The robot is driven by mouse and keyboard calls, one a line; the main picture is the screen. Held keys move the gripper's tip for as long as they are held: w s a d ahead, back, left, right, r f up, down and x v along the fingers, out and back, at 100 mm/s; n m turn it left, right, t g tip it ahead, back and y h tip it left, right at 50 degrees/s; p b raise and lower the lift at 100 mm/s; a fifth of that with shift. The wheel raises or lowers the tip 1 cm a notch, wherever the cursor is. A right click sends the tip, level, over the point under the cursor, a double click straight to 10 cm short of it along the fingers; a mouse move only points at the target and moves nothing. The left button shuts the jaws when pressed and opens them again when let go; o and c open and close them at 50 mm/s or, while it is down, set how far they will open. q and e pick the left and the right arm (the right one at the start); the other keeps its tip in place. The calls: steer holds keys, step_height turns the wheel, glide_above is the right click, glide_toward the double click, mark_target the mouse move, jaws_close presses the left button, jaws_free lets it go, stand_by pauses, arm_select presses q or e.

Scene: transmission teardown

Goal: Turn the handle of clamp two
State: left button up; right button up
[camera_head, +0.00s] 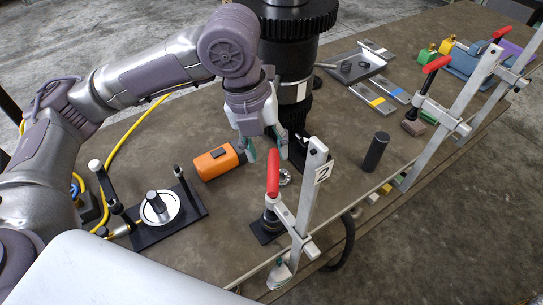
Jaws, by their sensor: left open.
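Clamp two (307,200) stands at the table's front edge, its upright bar marked with a "2". Its red handle (273,173) points upward, left of the bar. My left gripper (266,152) points down just above and behind the top of the red handle. Its teal-tipped fingers are apart, with nothing seen between them. I cannot tell whether a finger touches the handle. My right gripper is not in view.
An orange tool (216,162) lies left of the gripper. A tall black gear shaft (296,70) stands close behind it. A black fixture with a silver disc (159,208) is at left. A black cylinder (376,151) and another red-handled clamp (436,64) are to the right.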

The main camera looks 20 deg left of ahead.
mark_target(273, 166)
arm_select(q)
steer(key=f, duration=0.3)
steer(key=shift+w+d+f+p, duration=0.25)
steer(key=shift+d+f+p, duration=0.05)
steer(key=shift+f+p, duration=0.1)
steer(key=shift+d+f, duration=0.1)
steer(key=shift+f, duration=0.35)
steer(key=shift+c, duration=1.2)
steer(key=c, duration=0.5)
jaws_close()
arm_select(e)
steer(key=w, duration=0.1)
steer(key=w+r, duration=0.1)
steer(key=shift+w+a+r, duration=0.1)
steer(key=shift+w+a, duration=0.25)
